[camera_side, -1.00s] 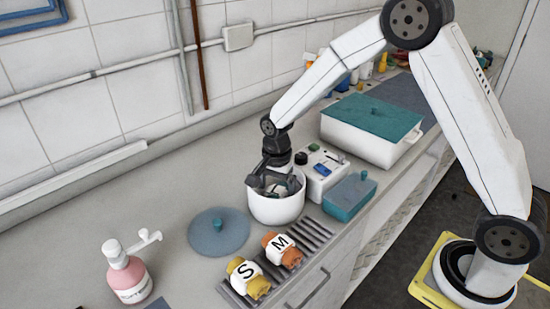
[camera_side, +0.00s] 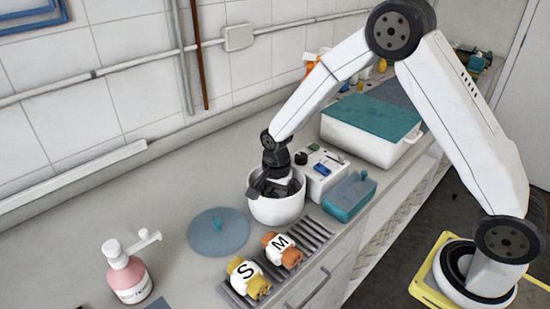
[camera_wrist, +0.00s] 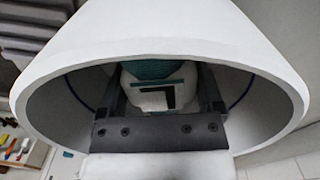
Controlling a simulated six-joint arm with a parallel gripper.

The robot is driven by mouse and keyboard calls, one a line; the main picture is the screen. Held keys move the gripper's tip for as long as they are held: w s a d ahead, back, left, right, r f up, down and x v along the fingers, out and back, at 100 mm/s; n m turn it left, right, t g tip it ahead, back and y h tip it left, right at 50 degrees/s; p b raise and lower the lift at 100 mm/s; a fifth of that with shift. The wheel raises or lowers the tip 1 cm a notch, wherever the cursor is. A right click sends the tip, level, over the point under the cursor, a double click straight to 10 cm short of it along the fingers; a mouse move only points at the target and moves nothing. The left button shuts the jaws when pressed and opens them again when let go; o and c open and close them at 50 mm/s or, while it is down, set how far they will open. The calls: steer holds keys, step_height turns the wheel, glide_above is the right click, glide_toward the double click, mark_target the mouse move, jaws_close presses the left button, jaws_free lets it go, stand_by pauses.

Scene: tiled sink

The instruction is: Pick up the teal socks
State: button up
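The teal socks (camera_wrist: 158,70), with a white band bearing a black mark, are inside the white pot (camera_side: 276,211). The pot's wall (camera_wrist: 160,30) surrounds them in the wrist view. My gripper (camera_side: 275,188) reaches down into the pot from above. In the wrist view my gripper (camera_wrist: 160,95) has one finger on each side of the socks. The fingers are spread wide, with a narrow gap to the socks. The pot hides the fingertips and the socks in the side view.
A blue round lid (camera_side: 218,232) lies left of the pot. Yellow socks marked S (camera_side: 248,278) and orange socks marked M (camera_side: 282,249) sit on a slatted rack (camera_side: 312,238). A white device (camera_side: 322,172) and a teal-lidded box (camera_side: 350,195) stand close at right.

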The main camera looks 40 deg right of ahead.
steer(key=c, duration=0.4)
steer(key=shift+c, duration=0.2)
steer(key=shift+r, duration=0.1)
steer(key=shift+r, duration=4.9)
